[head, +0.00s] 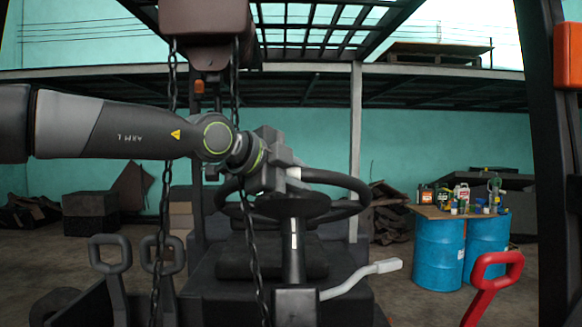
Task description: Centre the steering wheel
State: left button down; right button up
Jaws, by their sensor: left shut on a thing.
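The black steering wheel (345,181) stands in the middle of the head view, on a dark column with a white mark (293,240). My left arm comes in from the left, and my left gripper (283,180) is at the upper left part of the wheel's rim. The gripper is shut on the rim; the fingertips are partly hidden by the gripper body. My right gripper is not in view.
Chains (240,130) hang close by my left arm from a brown block (205,25). A white-handled lever (375,268) is right of the column, a red handle (495,270) at right. Grey handles (110,255) stand at left. Blue drums (438,253) carry a board with bottles.

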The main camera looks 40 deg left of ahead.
pick_arm(q)
jog(key=shift+w+d, duration=0.15)
dwell(0.5)
jog(key=c, duration=1.2)
grip_release()
jog(key=shift+o, duration=0.2)
jog(key=shift+s+b, duration=0.5)
jog(key=shift+b, duration=0.05)
jog(key=b+v, duration=0.8)
jog(key=v, duration=0.8)
jog(key=shift+s+r, duration=0.2)
jog(key=shift+s, duration=0.05)
jog(key=shift+w+d, duration=0.1)
jog(key=shift+d, duration=0.05)
